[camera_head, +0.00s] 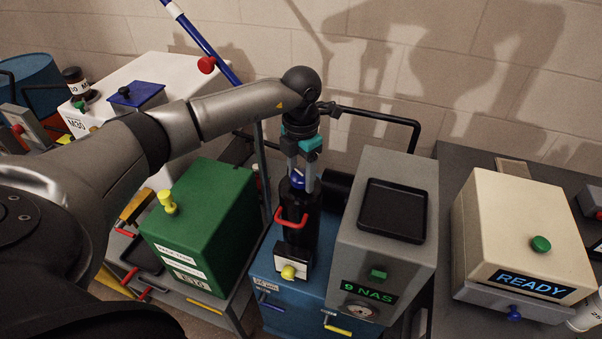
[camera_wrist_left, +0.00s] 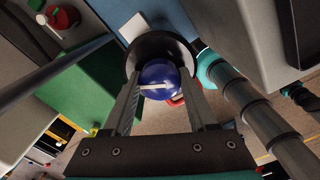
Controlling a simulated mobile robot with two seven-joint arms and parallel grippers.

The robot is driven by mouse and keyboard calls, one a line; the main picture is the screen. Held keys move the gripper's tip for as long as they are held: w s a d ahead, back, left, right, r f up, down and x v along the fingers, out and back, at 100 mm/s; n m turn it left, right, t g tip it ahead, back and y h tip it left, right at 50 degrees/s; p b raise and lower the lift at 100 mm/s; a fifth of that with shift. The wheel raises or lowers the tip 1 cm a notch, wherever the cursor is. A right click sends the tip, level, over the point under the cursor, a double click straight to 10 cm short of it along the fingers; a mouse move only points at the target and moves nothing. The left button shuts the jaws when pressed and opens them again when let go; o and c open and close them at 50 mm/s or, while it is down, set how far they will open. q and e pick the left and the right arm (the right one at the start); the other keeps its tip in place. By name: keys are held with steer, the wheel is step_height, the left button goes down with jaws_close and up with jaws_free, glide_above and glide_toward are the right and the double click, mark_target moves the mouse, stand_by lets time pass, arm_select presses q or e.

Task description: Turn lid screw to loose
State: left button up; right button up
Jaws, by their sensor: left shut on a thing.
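The lid screw is a blue round knob (camera_wrist_left: 160,80) with a pale bar across it. It sits on top of a black cylindrical housing (camera_head: 300,216) with a red handle (camera_head: 291,219), on a blue unit. My left gripper (camera_head: 299,181) comes down from above, and its two fingers stand on either side of the blue knob, shut on it. In the wrist view the fingers (camera_wrist_left: 160,88) flank the knob over the round black lid (camera_wrist_left: 140,47). The blue knob (camera_head: 298,178) is partly hidden by the fingers in the head view. My right gripper is not in view.
A green box (camera_head: 215,215) with a yellow knob stands left of the housing. A grey "9 NAS" unit (camera_head: 372,270) with a black tray stands close on the right. A beige "READY" box (camera_head: 520,225) is farther right. A black pipe (camera_head: 385,118) runs behind.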

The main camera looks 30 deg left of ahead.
mark_target(301, 174)
arm_select(q)
steer(key=n, duration=0.6)
steer(key=shift+p, duration=0.4)
steer(key=n+p, duration=0.1)
steer(key=n, duration=0.5)
stand_by(0.3)
steer(key=o, duration=1.4)
steer(key=shift+c, duration=0.2)
step_height(301, 174, up, 15)
steer(key=b, duration=0.1)
steer(key=shift+r, duration=0.15)
